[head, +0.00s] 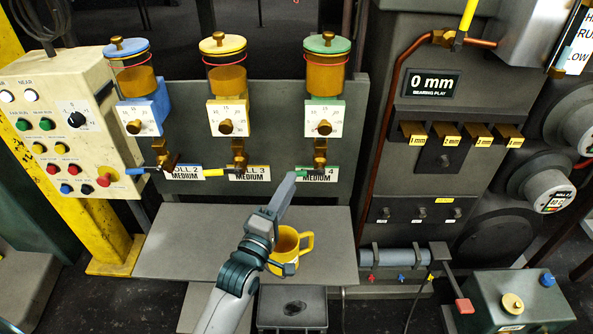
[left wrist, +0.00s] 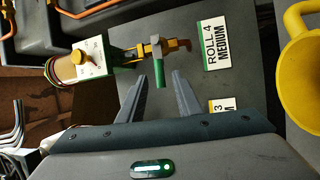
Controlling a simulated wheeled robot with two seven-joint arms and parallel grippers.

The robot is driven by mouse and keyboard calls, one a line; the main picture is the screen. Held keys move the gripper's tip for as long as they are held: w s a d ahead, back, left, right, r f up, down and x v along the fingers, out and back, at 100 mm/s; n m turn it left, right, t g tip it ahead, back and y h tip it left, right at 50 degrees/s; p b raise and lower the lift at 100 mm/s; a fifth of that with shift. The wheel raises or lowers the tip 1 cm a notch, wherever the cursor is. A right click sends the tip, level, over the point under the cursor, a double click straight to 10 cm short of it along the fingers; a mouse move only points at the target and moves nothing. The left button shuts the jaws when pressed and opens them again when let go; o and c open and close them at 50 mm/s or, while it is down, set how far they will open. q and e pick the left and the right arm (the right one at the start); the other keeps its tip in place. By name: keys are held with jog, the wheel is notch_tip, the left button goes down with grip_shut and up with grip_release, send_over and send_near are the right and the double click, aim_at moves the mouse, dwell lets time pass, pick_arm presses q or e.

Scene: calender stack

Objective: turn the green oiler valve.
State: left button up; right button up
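The green-lidded oiler (head: 327,65) is the rightmost of three oilers on the grey panel. Its brass valve (head: 320,156) sits below the white dial, and a green handle (head: 305,173) sticks out to the left, partly hidden by my gripper. In the left wrist view the green handle (left wrist: 159,72) lies at the opening between my fingertips, with the brass valve body (left wrist: 180,44) beyond it. My left gripper (head: 290,178) is open, and its two fingers (left wrist: 161,78) show apart with nothing clasped. I cannot tell whether a finger touches the handle. My right gripper is not in view.
A yellow mug (head: 291,262) stands on the grey shelf (head: 190,245), close to my left wrist. The blue-lidded oiler (head: 132,70) and yellow-lidded oiler (head: 224,68) have similar valves to the left. A copper pipe (head: 375,130) runs down the right side.

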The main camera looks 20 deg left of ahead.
aim_at(304, 174)
pick_arm(q)
jog(key=shift+p+x, duration=0.3)
jog(key=shift+x, duration=2.35)
grip_shut()
